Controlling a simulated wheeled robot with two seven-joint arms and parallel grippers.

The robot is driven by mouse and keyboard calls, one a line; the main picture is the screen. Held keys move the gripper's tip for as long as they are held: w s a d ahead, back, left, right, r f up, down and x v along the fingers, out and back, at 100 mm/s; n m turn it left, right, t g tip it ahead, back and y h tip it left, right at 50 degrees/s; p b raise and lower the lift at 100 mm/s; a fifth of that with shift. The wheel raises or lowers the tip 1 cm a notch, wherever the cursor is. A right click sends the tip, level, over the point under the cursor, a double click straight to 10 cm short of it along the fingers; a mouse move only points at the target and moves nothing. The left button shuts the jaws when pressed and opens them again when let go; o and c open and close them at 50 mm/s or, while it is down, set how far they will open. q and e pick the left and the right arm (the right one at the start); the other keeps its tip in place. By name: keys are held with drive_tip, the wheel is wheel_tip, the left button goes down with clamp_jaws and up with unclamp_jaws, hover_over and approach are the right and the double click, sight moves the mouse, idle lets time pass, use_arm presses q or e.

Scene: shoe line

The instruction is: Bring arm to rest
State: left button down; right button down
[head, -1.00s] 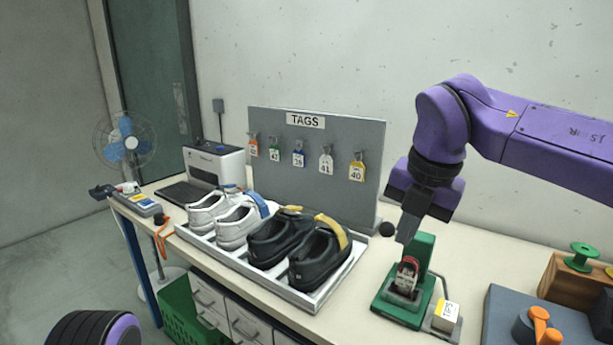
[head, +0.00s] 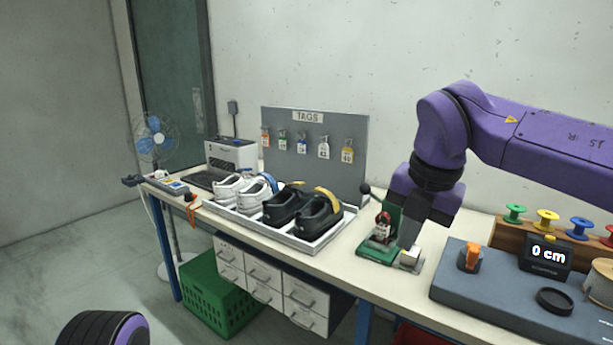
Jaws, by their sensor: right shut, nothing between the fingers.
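My right arm comes in from the right, and its right gripper (head: 409,236) points down, shut and empty. It shows in front of the green press (head: 381,248) and close to a small pale block (head: 410,260); I cannot tell whether it touches either. Part of the press is hidden behind it. A red and white item (head: 382,226) sits in the press. Only a rounded purple and black part of my own body shows at the bottom left; my left gripper is out of view.
A tray (head: 301,245) holds a white pair and a black pair of shoes. Behind it stands the TAGS board (head: 283,120) with hanging tags. A green crate (head: 212,300) stands below.

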drive_tip(key=w+d+f+n+t+h, duration=0.3)
drive_tip(key=w+f+n+h, duration=0.1)
drive_tip(key=f+n, duration=0.15)
drive_tip(key=w+d+f+n+t+h, duration=0.2)
drive_tip(key=w+d+f+n+h, duration=0.15)
drive_tip(key=f+n, duration=0.2)
drive_tip(key=s+d+f+n+t, duration=0.1)
drive_tip(key=s+f+n+t, duration=0.15)
drive_tip(key=f+n, duration=1.35)
drive_tip(key=s+d+f+n+g+y, duration=0.25)
drive_tip(key=s+f+n, duration=0.35)
drive_tip(key=s+f, duration=1.2)
drive_tip(key=s+d+f+n+g, duration=0.1)
drive_tip(key=s+d+f+g, duration=0.1)
drive_tip(key=s+f, duration=0.2)
drive_tip(key=s+d+f+n+g, duration=0.2)
drive_tip(key=s+f, duration=0.2)
drive_tip(key=s, duration=0.7)
drive_tip(key=shift+s+f+y, duration=0.25)
drive_tip(key=shift+y, duration=0.05)
